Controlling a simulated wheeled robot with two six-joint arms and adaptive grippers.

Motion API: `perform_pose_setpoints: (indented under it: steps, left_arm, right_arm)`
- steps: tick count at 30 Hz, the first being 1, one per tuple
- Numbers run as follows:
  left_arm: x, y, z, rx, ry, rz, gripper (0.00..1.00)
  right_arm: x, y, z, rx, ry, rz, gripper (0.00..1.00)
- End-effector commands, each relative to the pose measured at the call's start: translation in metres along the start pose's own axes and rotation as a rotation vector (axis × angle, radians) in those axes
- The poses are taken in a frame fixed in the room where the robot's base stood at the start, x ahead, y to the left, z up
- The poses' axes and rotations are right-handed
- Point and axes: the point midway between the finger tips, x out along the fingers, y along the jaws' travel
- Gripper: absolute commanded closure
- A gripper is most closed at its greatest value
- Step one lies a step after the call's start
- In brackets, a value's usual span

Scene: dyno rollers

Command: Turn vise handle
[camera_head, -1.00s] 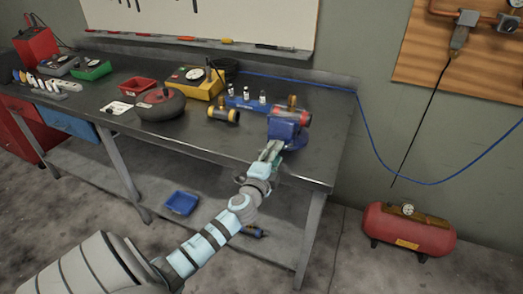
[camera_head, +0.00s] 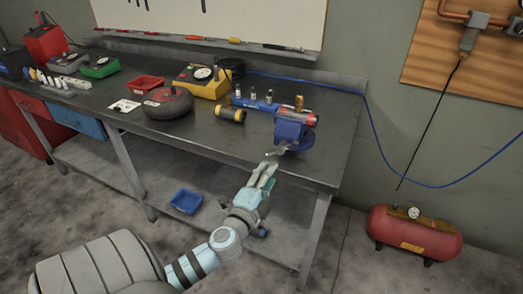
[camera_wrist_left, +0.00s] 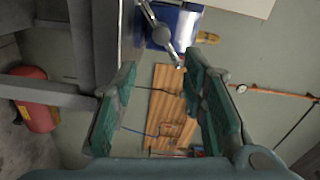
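The blue vise (camera_head: 290,131) is mounted at the front right of the workbench, with a red-ended cylinder (camera_head: 309,120) at its top. Its grey handle (camera_head: 281,149) sticks out at the front. In the left wrist view the handle (camera_wrist_left: 163,36) is a slanting metal rod in front of the blue vise body (camera_wrist_left: 184,22). My left gripper (camera_head: 268,171) is just in front of and below the handle. Its two teal-padded fingers (camera_wrist_left: 163,102) are spread apart, with nothing held between them. The handle shows beyond the fingertips, towards the top of the wrist view. My right gripper is not in view.
The workbench (camera_head: 215,150) also carries a yellow-black cylinder (camera_head: 231,115), a dark round roller (camera_head: 168,104), a red tray (camera_head: 146,83) and a yellow device (camera_head: 203,80). A blue bin (camera_head: 186,202) lies on the lower shelf. A red tank (camera_head: 413,235) stands on the floor at right.

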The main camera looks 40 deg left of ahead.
Motion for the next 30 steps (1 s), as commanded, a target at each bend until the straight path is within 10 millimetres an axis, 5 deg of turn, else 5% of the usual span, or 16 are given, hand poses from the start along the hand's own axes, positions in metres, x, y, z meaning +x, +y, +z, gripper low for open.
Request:
perform_pose_setpoints:
  steps: [12, 26, 30]
  left_arm:
    - [-0.038, 0.000, 0.000, 0.000, -0.001, 0.001, 0.61]
    - [-0.041, 0.000, 0.000, 0.000, 0.000, 0.000, 0.61]
    - [-0.064, 0.001, 0.000, 0.000, -0.001, 0.004, 0.61]
  right_arm:
    - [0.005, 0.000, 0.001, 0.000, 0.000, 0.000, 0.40]
    - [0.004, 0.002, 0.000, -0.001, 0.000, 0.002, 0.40]
    - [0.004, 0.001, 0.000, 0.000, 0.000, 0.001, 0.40]
